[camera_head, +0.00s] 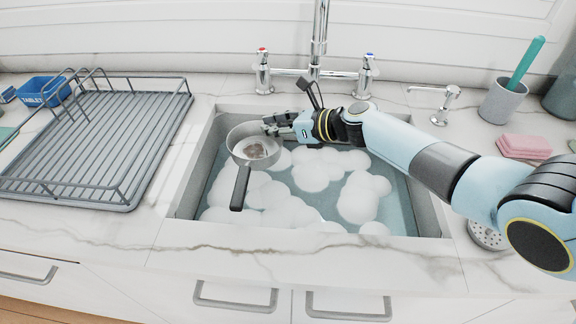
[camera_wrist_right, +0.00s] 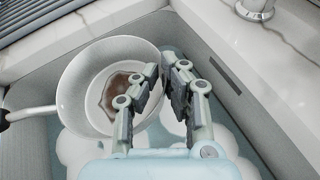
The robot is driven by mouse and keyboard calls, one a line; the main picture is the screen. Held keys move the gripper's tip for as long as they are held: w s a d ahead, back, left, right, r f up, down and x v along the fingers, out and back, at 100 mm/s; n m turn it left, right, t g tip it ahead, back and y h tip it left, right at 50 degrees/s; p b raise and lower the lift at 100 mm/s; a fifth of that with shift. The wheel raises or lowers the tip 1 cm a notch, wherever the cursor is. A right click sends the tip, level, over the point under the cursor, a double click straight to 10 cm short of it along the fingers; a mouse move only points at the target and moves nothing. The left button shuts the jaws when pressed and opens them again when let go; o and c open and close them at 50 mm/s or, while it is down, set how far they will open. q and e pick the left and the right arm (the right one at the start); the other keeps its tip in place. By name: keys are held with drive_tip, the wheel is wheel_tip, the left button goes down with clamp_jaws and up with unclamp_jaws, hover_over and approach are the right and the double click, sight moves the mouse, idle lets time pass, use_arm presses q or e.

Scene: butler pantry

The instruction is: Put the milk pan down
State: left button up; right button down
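The milk pan (camera_head: 255,143) is a light metal pan with a dark handle and a brown stain inside. It is over the left part of the sink, its handle pointing toward the front edge. My right gripper (camera_head: 270,125) is shut on the pan's rim at its right side. In the right wrist view the pan (camera_wrist_right: 85,88) is tilted, with one finger of the gripper (camera_wrist_right: 172,75) inside the wall and the other outside. The pan's underside is hidden, so I cannot tell whether it touches the suds. My left gripper is not in view.
The sink (camera_head: 435,215) holds water with white suds. A grey dish rack (camera_head: 80,155) stands left of it, with a blue box (camera_head: 42,90) behind. The tap (camera_head: 318,45) rises behind the sink. A cup with a green-handled brush (camera_head: 502,102) and pink sponges (camera_head: 524,146) are at right.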

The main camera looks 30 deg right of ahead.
wheel_tip(320, 180, down, 10)
drive_tip(key=b, duration=0.4)
drive_tip(key=shift+f+b, duration=0.2)
drive_tip(key=shift+b, duration=0.2)
use_arm(q)
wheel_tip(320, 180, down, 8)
drive_tip(key=b, duration=0.2)
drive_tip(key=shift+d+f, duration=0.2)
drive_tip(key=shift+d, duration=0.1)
use_arm(e)
drive_tip(key=shift+f, duration=2.05)
use_arm(q)
drive_tip(key=shift+b, duration=0.3)
use_arm(e)
drive_tip(key=shift+f, duration=0.2)
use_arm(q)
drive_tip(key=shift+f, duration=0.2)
use_arm(e)
drive_tip(key=c, duration=1.5)
unclamp_jaws()
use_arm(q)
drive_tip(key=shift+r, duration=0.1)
use_arm(e)
drive_tip(key=shift+r, duration=0.1)
